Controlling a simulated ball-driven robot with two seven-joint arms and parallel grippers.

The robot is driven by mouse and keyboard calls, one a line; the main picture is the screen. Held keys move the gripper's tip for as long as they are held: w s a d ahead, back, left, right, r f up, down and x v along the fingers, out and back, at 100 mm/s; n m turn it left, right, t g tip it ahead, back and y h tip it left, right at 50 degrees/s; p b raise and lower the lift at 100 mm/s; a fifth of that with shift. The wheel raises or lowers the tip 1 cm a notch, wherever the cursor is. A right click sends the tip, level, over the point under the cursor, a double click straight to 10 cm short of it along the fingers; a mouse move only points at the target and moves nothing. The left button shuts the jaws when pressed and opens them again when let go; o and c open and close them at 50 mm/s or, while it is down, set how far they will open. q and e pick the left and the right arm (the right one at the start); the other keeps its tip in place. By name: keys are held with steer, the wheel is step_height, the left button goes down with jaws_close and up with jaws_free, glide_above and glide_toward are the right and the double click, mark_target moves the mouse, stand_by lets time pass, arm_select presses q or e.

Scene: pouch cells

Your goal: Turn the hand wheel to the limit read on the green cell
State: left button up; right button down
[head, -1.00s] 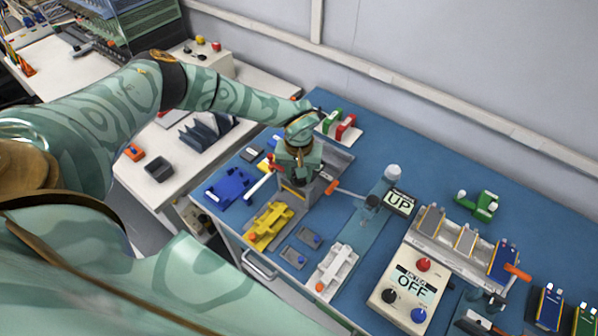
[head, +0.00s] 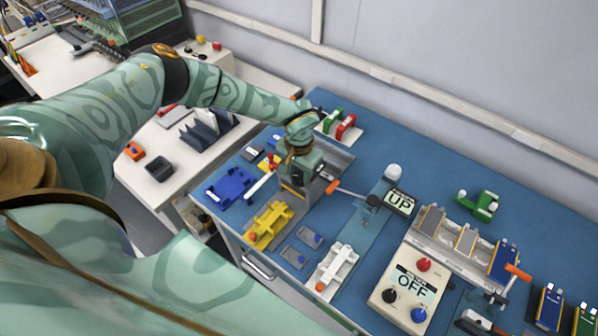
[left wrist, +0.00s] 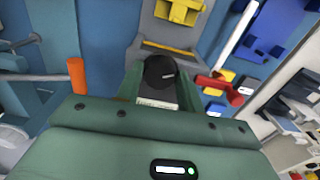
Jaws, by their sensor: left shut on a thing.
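My left gripper (head: 296,178) points down over a grey fixture (head: 338,160) on the blue bench. In the left wrist view, its green fingers (left wrist: 158,92) are shut on a black round knob (left wrist: 160,72) with a pale label below it. This knob appears to be the hand wheel; the hand hides it in the head view. A green cell (head: 587,318) stands at the lower right edge of the head view, partly cut off, its print too small to read. My right gripper is not in view.
A yellow fixture (head: 268,226) and a white one (head: 336,268) stand in front. A control box (head: 408,284) reads OFF; a sign (head: 398,201) reads UP.

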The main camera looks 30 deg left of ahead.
mark_target(299, 176)
arm_select(q)
steer(key=o, duration=1)
steer(key=shift+r, duration=0.15)
step_height(299, 176, up, 16)
steer(key=shift+r+p, duration=0.1)
steer(key=shift+p, duration=0.85)
